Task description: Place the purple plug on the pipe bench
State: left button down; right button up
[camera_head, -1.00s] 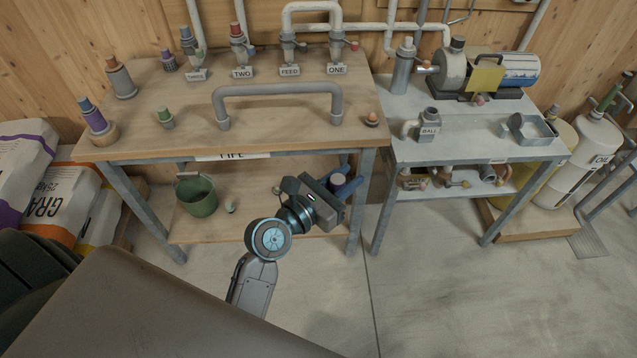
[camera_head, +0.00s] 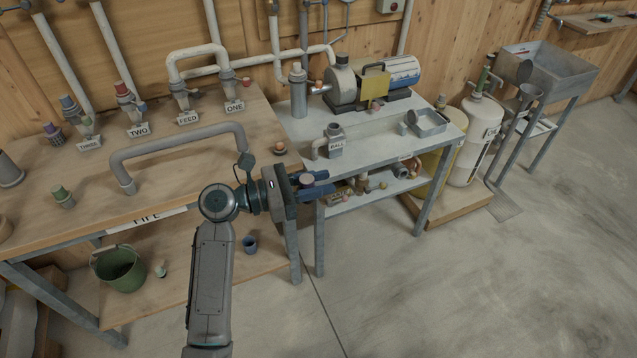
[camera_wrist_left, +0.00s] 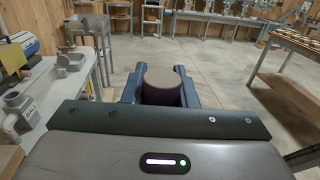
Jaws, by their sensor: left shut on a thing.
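My left gripper (camera_head: 312,184) is shut on a dull purple-brown round plug, which I take for the purple plug (camera_head: 306,179). In the left wrist view the plug (camera_wrist_left: 162,86) sits between the two blue fingers, its flat round end up. The gripper is beside the right front corner of the pipe bench (camera_head: 190,178), over the gap toward the grey bench, with the plug apart from both tops. The bench's front label is partly hidden by my arm. My right gripper is not in view.
A grey pipe arch (camera_head: 180,141) stands on the pipe bench, with labelled pipe stubs behind it. A small orange-topped piece (camera_head: 279,147) is near its right edge. The floor on the right is open.

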pick_arm(q)
jog(key=m+g, duration=0.1)
jog(key=a+g, duration=0.1)
jog(key=shift+s+a+m+g+h, duration=0.1)
jog(key=shift+a+m+g+h, duration=0.2)
jog(key=shift+m+g, duration=0.1)
jog(key=shift+s+a+f+m+g, duration=0.1)
jog(key=shift+s+a+m+g, duration=0.2)
jog(key=shift+m+g, duration=0.45)
